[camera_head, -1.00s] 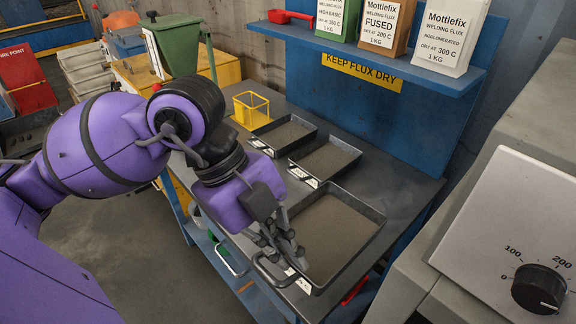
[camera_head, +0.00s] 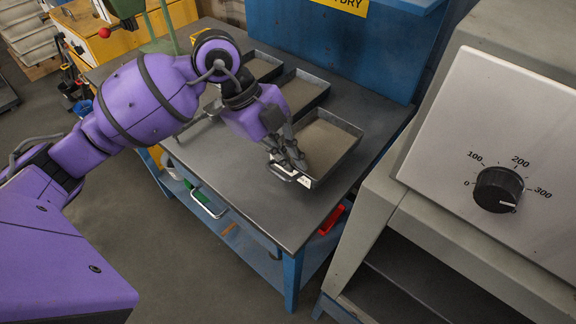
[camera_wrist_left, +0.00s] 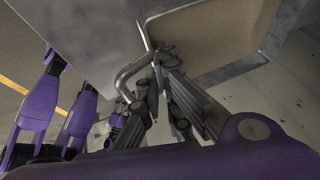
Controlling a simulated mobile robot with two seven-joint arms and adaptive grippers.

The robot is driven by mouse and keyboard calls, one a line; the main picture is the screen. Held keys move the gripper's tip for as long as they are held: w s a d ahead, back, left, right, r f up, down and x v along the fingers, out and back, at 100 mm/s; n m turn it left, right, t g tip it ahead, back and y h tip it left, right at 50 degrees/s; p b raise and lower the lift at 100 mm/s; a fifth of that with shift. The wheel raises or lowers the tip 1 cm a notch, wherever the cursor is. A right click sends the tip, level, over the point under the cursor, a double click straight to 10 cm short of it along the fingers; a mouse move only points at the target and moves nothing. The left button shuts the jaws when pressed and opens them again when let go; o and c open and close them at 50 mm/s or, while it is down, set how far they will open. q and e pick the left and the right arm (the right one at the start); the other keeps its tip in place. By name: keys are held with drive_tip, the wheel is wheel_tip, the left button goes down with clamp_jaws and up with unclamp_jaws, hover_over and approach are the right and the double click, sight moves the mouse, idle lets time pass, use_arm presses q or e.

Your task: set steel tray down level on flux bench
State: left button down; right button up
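The steel tray (camera_head: 345,152) is a dark, shallow tray filled with tan-grey flux, over the right part of the grey flux bench (camera_head: 225,165). It looks about level; whether its underside touches the bench all round cannot be told. My left gripper (camera_head: 288,158) is at the tray's near-left side, its fingers closed together at the handle. In the left wrist view the fingers (camera_wrist_left: 163,62) meet at the rim beside the bent handle (camera_wrist_left: 128,76) of the tray (camera_wrist_left: 215,35). The fingers hide part of the handle. My right gripper is not in view.
Two similar filled trays, one in the middle (camera_head: 302,90) and one farther back (camera_head: 262,66), stand behind the steel tray. A grey oven with a dial (camera_head: 498,190) stands close on the right. Bare bench top lies left and in front of the tray.

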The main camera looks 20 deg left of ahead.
use_arm(q)
drive_tip(key=shift+w+f, duration=0.2)
drive_tip(key=shift+w, duration=0.05)
drive_tip(key=shift+w+f, duration=0.15)
drive_tip(key=shift+f, duration=1.5)
drive_tip(key=shift+f, duration=0.1)
drive_tip(key=c, duration=2.4)
unclamp_jaws()
drive_tip(key=shift+f, duration=0.1)
drive_tip(key=o, duration=0.4)
drive_tip(key=v, duration=1.2)
